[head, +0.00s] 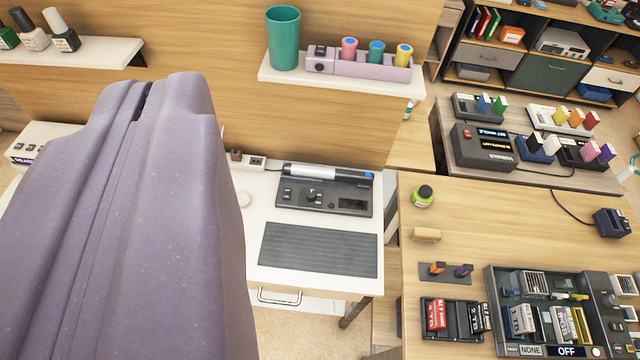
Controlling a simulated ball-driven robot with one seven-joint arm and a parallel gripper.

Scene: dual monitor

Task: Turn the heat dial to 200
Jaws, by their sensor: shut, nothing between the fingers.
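A dark grey desktop device (340,207) sits on the white desk at the centre, with a light roller along its back edge. A small round black dial (312,195) is on its top, between small buttons and a dark display (352,204). The dial's markings and the display's reading are too small to read, so I cannot tell its setting. My gripper (145,98) is the large purple shape filling the left of the head view. It is shut and empty, to the left of the device and apart from it. It hides the left part of the desk.
A dark ridged mat (320,249) lies in front of the device. A shelf above (340,78) holds a teal cup (284,38) and a lilac rack of coloured bottles. The right table carries several small gadgets, including a dark unit labelled OFF (567,310).

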